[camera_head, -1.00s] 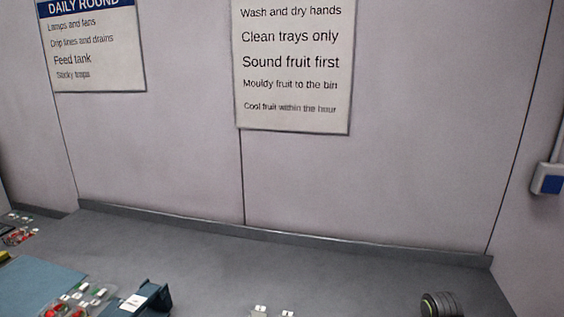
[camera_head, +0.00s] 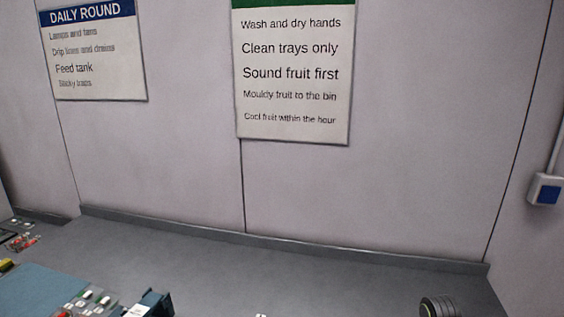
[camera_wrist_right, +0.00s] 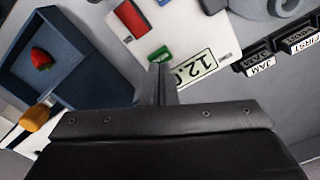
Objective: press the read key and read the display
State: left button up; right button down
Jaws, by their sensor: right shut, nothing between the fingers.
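A pale device (camera_wrist_right: 160,25) lies below my right gripper in the right wrist view. It carries a red block (camera_wrist_right: 130,18), a green block (camera_wrist_right: 160,54) and a lit display (camera_wrist_right: 194,69). The display's digits look like 12.0, tilted in the picture; a finger partly covers one end, so I cannot be sure of the full reading. My right gripper (camera_wrist_right: 160,70) is shut and empty, its tips over or beside the green block; I cannot tell whether they touch it. No key lettering is legible. My left gripper is not in view.
A blue tray (camera_wrist_right: 62,92) holding a strawberry (camera_wrist_right: 41,58) is at left in the wrist view, with an orange object (camera_wrist_right: 35,118) at its edge. Black labelled holders (camera_wrist_right: 258,62) stand at right. In the head view, a black ribbed cylinder (camera_head: 442,306) stands on the grey bench (camera_head: 300,275).

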notch_tip(320, 180, up, 2)
jog(key=shift+r+p, duration=0.2)
jog(key=shift+p, duration=0.8)
notch_tip(320, 180, up, 2)
jog(key=shift+r, duration=0.2)
